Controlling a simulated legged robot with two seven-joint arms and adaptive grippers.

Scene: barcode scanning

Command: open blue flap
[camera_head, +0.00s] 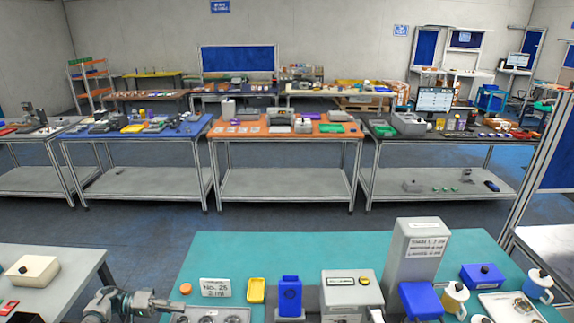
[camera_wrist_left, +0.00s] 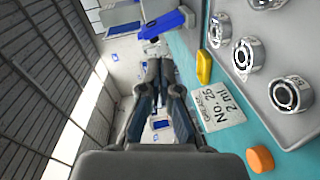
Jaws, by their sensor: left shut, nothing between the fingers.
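A blue panel (camera_head: 421,300), which looks like the blue flap, sits low at the front of a tall grey box (camera_head: 420,250) on the teal table, tilted outward. A blue upright piece (camera_head: 290,297) stands further left in a grey holder. A blue piece (camera_wrist_left: 165,24) also shows at the top of the left wrist view; I cannot tell which one it is. My left gripper (camera_head: 168,303) is at the table's left edge, well left of the blue panel, and touches nothing visible. In the left wrist view its fingers (camera_wrist_left: 160,70) are together and empty. My right gripper is not seen.
A white sign (camera_head: 215,288), an orange disc (camera_head: 185,289) and a yellow block (camera_head: 256,290) stand near the left gripper. A grey box (camera_head: 351,290) is left of the blue panel; mugs (camera_head: 455,297) are right. The teal table's back strip (camera_head: 300,250) is clear.

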